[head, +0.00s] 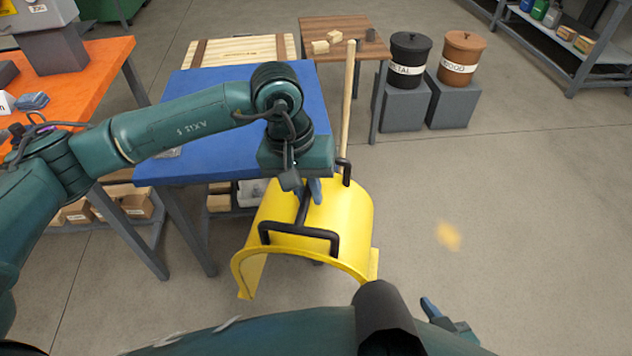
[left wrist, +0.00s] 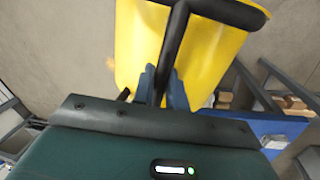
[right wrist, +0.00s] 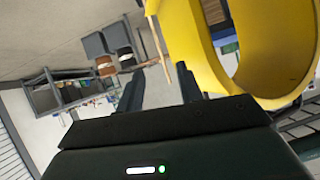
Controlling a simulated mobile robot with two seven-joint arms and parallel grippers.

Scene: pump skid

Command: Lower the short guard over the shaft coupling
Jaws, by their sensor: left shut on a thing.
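The guard (head: 325,210) is a yellow half-round shell with black handles and a black bar along its top. It hangs in the air in front of the blue table, open side down. My left gripper (head: 304,192) is shut on the black bar; the left wrist view shows the bar (left wrist: 172,50) between its fingers (left wrist: 162,88). The guard also shows at the right of the right wrist view (right wrist: 195,50). My right gripper (right wrist: 160,82) is open and empty, apart from the guard; in the head view one finger shows low at the right (head: 430,308). No shaft coupling is visible.
The blue table (head: 215,110) stands behind the guard, with an orange table (head: 95,70) at left and a brown table (head: 345,30) behind. Black (head: 410,65) and brown (head: 461,58) bins stand on grey blocks. Shelving (head: 575,55) is at far right. The right floor is clear.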

